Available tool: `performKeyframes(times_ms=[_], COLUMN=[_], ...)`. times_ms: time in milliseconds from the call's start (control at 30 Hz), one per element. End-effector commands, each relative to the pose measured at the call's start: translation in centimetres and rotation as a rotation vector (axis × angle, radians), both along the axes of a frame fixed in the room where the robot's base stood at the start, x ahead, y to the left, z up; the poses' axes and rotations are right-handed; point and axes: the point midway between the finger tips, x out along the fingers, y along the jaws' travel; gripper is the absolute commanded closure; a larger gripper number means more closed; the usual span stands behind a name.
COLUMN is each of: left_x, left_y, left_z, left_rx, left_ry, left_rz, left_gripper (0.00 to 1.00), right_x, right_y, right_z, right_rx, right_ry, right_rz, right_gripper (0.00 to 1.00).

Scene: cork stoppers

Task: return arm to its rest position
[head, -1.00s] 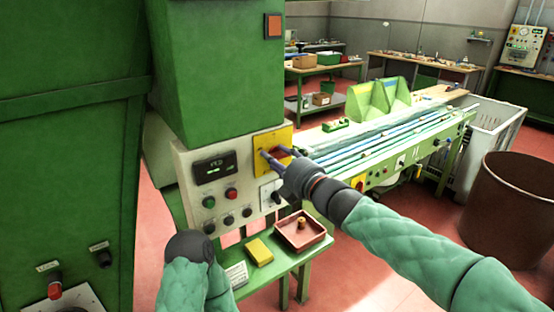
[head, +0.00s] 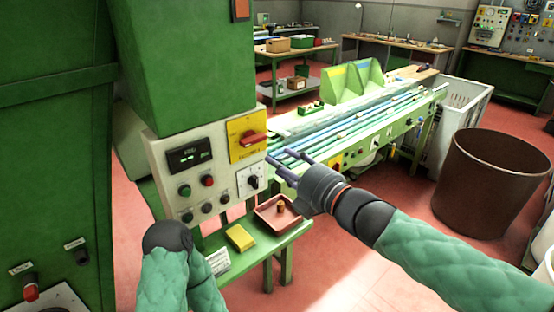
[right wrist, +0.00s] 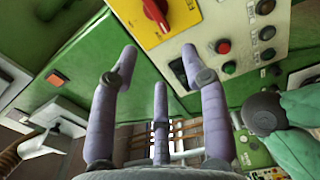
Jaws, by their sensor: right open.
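My right gripper (head: 283,168) is open and empty, in front of the control panel's right edge and above the table with the red tray. In the right wrist view its purple-grey fingers (right wrist: 150,75) are spread, with nothing between them. The red rotary switch (head: 252,139) on its yellow plate (head: 238,150) is up and left of the fingers, apart from them; it also shows in the right wrist view (right wrist: 157,12). My left arm comes in at the bottom, with a dark rounded end in front of the panel; its gripper fingers do not show.
The control panel (head: 165,150) with display and buttons is on the green machine. A red tray (head: 262,220) with a cork and a yellow block (head: 240,237) are on the green table. Behind are a conveyor bench (head: 320,125), a white crate (head: 466,92) and a brown bin (head: 490,185).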

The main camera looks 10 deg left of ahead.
Motion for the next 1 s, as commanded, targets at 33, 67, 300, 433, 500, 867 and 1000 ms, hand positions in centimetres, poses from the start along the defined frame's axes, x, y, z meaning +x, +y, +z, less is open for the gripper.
performKeyframes(times_ms=[33, 67, 300, 433, 500, 867, 1000], left_x=[0.0, 0.0, 0.0, 0.0, 0.0, 0.0, 0.0], left_y=[0.0, 0.0, 0.0, 0.0, 0.0, 0.0, 0.0], left_z=[0.0, 0.0, 0.0, 0.0, 0.0, 0.0, 0.0], left_rx=[0.0, 0.0, 0.0, 0.0, 0.0, 0.0, 0.0], left_ry=[0.0, 0.0, 0.0, 0.0, 0.0, 0.0, 0.0], left_rz=[0.0, 0.0, 0.0, 0.0, 0.0, 0.0, 0.0], left_gripper=[0.6, 0.6, 0.6, 0.6, 0.6, 0.6, 0.6], right_x=[-0.1, -0.1, 0.0, 0.8, 1.8, 5.2, 3.9], right_y=[-0.1, -0.1, -0.1, -0.3, -0.6, -6.0, -8.8], right_z=[0.0, 0.0, -0.1, -2.1, -4.7, -26.7, -35.3], right_rx=[-0.001, -0.001, 0.0, 0.012, 0.034, 0.27, 0.381], right_ry=[0.001, 0.001, 0.001, 0.065, 0.153, 0.87, 1.144], right_rz=[0.0, 0.0, 0.0, -0.016, -0.037, -0.319, -0.479], right_gripper=[0.54, 0.54, 0.54, 0.54, 0.54, 0.54, 0.54])
